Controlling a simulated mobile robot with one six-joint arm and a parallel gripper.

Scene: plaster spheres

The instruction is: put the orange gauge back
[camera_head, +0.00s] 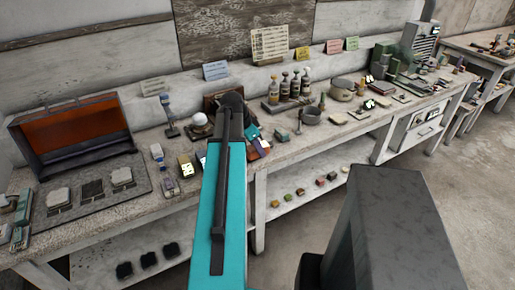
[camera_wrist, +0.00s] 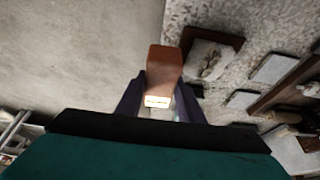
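The orange gauge (camera_wrist: 164,64) is in the wrist view, a brown-orange piece with a pale part and a small yellow label at its near end. It sits between the two dark fingers of my gripper (camera_wrist: 160,100), which appear closed on its near part. In the head view my gripper (camera_head: 257,139) is at the bench's front edge, partly hidden by my arm, with a small reddish and white bit showing at its tip. The gauge's resting place cannot be made out.
The long workbench (camera_head: 320,140) holds a white sphere (camera_head: 200,119), several bottles (camera_head: 285,86), a pot (camera_head: 342,89) and small blocks. An orange-lined booth (camera_head: 75,130) stands at left. A lower shelf (camera_head: 300,195) carries small coloured pieces. Open floor lies in front.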

